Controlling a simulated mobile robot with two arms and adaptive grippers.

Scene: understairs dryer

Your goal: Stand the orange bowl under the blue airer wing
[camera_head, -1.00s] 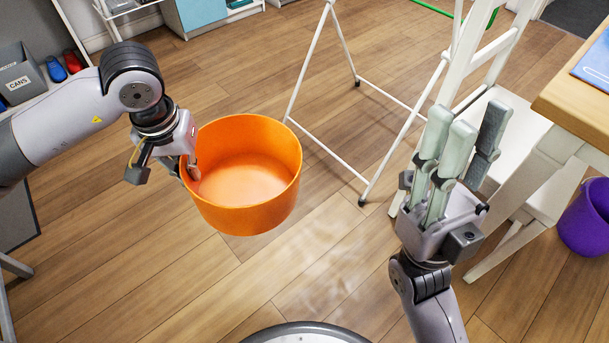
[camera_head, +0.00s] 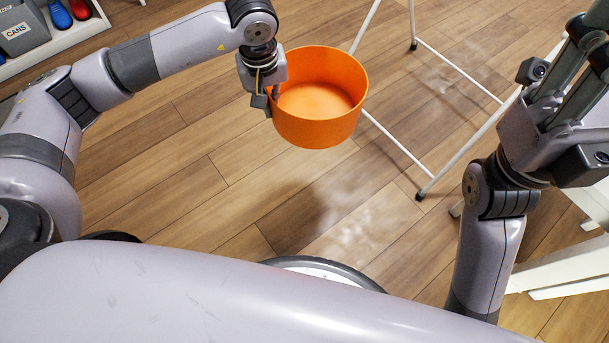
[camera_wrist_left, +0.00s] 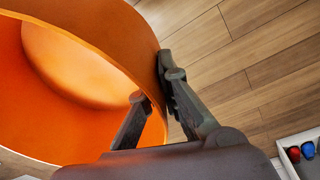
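The orange bowl (camera_head: 318,115) hangs upright above the wooden floor in the head view, its mouth facing up. My left gripper (camera_head: 272,92) is shut on its left rim. In the left wrist view, one finger is inside and one outside the orange wall (camera_wrist_left: 135,50). The airer's white legs (camera_head: 395,140) stand on the floor just right of and behind the bowl, with dark feet. No blue wing shows in these views. My right gripper (camera_head: 590,50) is at the right edge, fingers apart and empty, with its tips partly cut off.
A low shelf at the upper left holds a grey box marked CANS (camera_head: 22,32) and blue and red shoes (camera_head: 60,14). White furniture legs (camera_head: 560,270) stand at the right. The floor (camera_head: 200,180) between my base and the airer is clear.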

